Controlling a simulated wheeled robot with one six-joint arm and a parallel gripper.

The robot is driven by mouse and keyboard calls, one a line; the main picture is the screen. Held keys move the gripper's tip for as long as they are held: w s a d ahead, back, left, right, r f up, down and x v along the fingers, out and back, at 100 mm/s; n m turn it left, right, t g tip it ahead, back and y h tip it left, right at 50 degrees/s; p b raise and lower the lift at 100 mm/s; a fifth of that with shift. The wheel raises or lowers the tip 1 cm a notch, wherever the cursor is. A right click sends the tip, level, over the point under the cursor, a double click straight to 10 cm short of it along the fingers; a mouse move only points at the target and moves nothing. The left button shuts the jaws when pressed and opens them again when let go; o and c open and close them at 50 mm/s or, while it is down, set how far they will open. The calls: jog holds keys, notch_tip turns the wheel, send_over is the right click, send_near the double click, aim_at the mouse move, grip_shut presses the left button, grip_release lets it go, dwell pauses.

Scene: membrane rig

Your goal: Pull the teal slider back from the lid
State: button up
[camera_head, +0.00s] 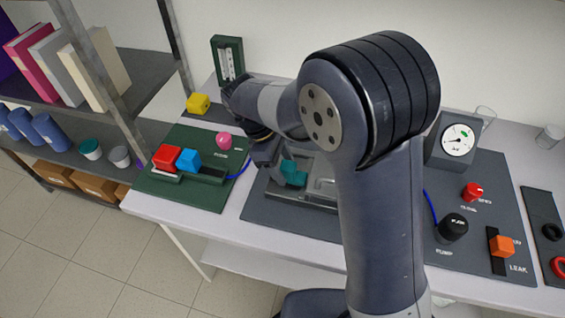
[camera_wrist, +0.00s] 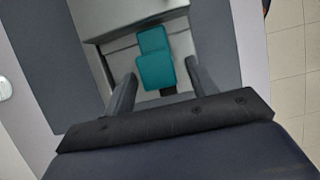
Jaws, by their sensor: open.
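The teal slider (camera_head: 293,173) sits at the left end of the grey metal lid fixture (camera_head: 318,201) on a dark panel. My arm also hides part of the lid.
A green panel with a red block (camera_head: 166,157) and a blue block (camera_head: 189,161) lies to the left. A pink knob (camera_head: 224,140) and a yellow block (camera_head: 198,104) are behind. A gauge (camera_head: 457,140), black pump knob (camera_head: 453,227) and orange leak lever (camera_head: 502,246) stand right.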

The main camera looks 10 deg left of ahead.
jog(key=shift+c, duration=0.5)
grip_shut()
jog(key=shift+a, duration=0.1)
jog(key=shift+w+a+p, duration=0.25)
jog(key=shift+a+p, duration=0.3)
jog(key=shift+a, duration=0.7)
jog(key=shift+o, duration=0.5)
grip_release()
jog(key=shift+a, duration=0.1)
